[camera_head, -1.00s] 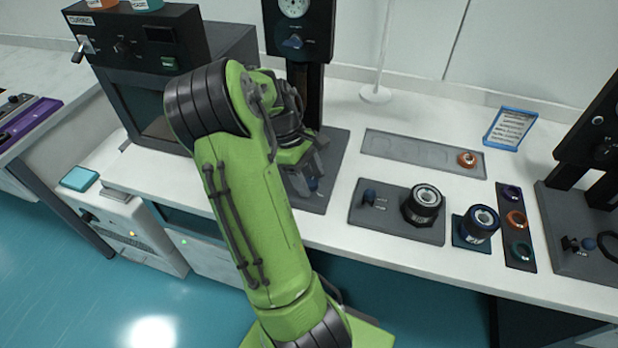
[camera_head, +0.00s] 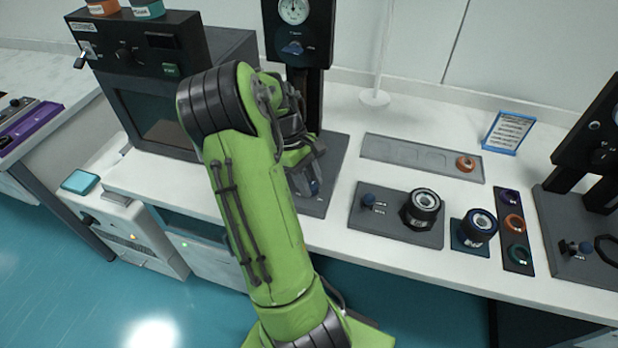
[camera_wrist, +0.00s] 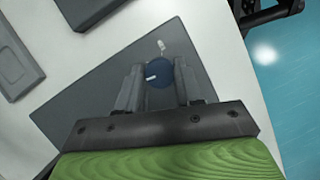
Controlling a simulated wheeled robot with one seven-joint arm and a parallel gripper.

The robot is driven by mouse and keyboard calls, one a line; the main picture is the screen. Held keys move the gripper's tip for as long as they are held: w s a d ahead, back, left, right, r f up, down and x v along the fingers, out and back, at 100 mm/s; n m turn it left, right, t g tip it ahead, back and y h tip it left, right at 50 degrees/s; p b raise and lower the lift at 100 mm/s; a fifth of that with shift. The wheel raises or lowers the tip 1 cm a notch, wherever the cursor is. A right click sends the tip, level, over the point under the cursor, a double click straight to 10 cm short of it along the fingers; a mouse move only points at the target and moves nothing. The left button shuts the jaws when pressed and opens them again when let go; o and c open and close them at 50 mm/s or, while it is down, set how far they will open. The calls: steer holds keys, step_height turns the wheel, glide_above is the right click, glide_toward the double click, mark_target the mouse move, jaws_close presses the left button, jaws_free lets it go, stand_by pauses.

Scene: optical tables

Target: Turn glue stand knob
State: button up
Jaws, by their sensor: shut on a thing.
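The glue stand is the tall dark stand with a dial (camera_head: 294,12) at its top and a dark base plate (camera_head: 336,152) on the white table. In the wrist view its blue round knob (camera_wrist: 160,72) with a white mark sits on the grey base plate (camera_wrist: 95,95). My gripper (camera_wrist: 158,85) has one finger on each side of the blue knob, shut on it. In the head view my gripper (camera_head: 308,185) is low over the front of the base, and my arm hides part of the stand and most of the knob.
A dark oven-like box (camera_head: 150,85) stands close on the left. To the right are a fixture plate (camera_head: 372,222) with a black lens mount (camera_head: 422,205), a blue-based mount (camera_head: 478,226), a ring strip (camera_head: 513,228) and a grey tray (camera_head: 400,152). Another dark stand (camera_head: 590,170) is at far right.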

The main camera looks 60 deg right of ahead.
steer(key=m+y+p, duration=0.1)
steer(key=m, duration=0.2)
steer(key=m+t+y+p, duration=0.1)
steer(key=m, duration=0.2)
steer(key=shift+s+d+r+p, duration=0.1)
steer(key=shift+d+r+p, duration=0.1)
steer(key=shift+p, duration=0.1)
steer(key=m+t+p, duration=0.1)
steer(key=m, duration=0.2)
steer(key=m+t+y+p, duration=0.1)
steer(key=m+p, duration=0.1)
steer(key=shift+s+m+y, duration=0.1)
steer(key=shift+m+y, duration=0.2)
steer(key=shift+m, duration=0.1)
steer(key=m+t+p, duration=0.2)
steer(key=m+p, duration=0.1)
steer(key=m, duration=0.2)
steer(key=shift+s+p, duration=0.15)
steer(key=shift+p, duration=0.15)
steer(key=m+t+p, duration=0.1)
steer(key=m, duration=0.1)
steer(key=m+p, duration=0.1)
steer(key=m, duration=0.2)
steer(key=shift+s+f+t, duration=0.1)
steer(key=shift+t, duration=0.3)
steer(key=shift+h, duration=0.4)
steer(key=o, duration=1)
steer(key=shift+o, duration=0.2)
